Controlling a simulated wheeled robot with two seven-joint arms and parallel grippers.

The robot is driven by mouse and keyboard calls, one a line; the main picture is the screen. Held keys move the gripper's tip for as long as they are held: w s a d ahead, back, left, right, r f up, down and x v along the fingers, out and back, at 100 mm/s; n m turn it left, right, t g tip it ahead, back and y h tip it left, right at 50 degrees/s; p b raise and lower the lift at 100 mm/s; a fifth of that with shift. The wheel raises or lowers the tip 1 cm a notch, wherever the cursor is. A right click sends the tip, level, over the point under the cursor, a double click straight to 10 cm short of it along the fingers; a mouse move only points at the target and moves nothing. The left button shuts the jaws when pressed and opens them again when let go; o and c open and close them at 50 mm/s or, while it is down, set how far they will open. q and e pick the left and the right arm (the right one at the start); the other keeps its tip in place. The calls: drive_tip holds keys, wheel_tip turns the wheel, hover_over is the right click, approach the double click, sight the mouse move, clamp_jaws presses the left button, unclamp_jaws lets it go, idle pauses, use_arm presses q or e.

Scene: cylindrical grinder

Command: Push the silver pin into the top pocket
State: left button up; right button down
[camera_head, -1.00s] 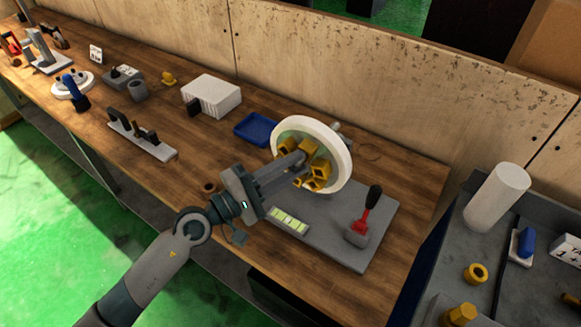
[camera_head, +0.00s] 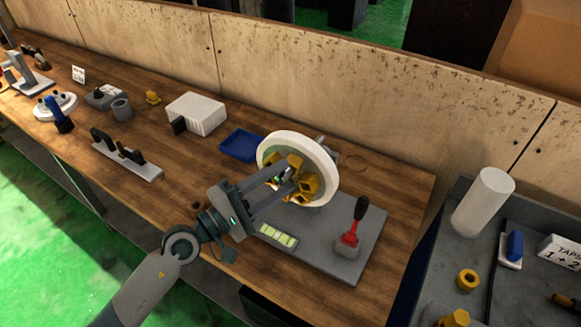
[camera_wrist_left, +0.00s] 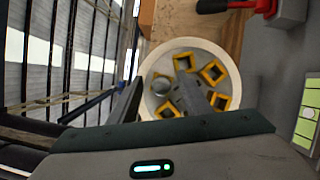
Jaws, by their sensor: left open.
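A white disc (camera_head: 325,170) stands upright on the grey plate and carries several yellow square pockets (camera_head: 306,186). In the left wrist view the disc (camera_wrist_left: 150,62) faces me, with yellow pockets (camera_wrist_left: 214,72) around its face. A round silver end, seemingly the silver pin (camera_wrist_left: 161,86), shows at the disc's left side in that view, which is the upper side in the room. How deep it sits I cannot tell. My left gripper (camera_head: 282,180) is open in front of the disc, its fingers on either side of the pin and apart from it. My right gripper is not in view.
The grey plate (camera_head: 325,250) also bears a red lever with a black handle (camera_head: 355,222) and a green-marked level (camera_head: 278,235). A blue tray (camera_head: 239,146) lies behind to the left. A side bench at right holds a white cylinder (camera_head: 483,202) and yellow parts.

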use_arm(q)
drive_tip(key=b+v, duration=1)
drive_tip(key=v, duration=0.7)
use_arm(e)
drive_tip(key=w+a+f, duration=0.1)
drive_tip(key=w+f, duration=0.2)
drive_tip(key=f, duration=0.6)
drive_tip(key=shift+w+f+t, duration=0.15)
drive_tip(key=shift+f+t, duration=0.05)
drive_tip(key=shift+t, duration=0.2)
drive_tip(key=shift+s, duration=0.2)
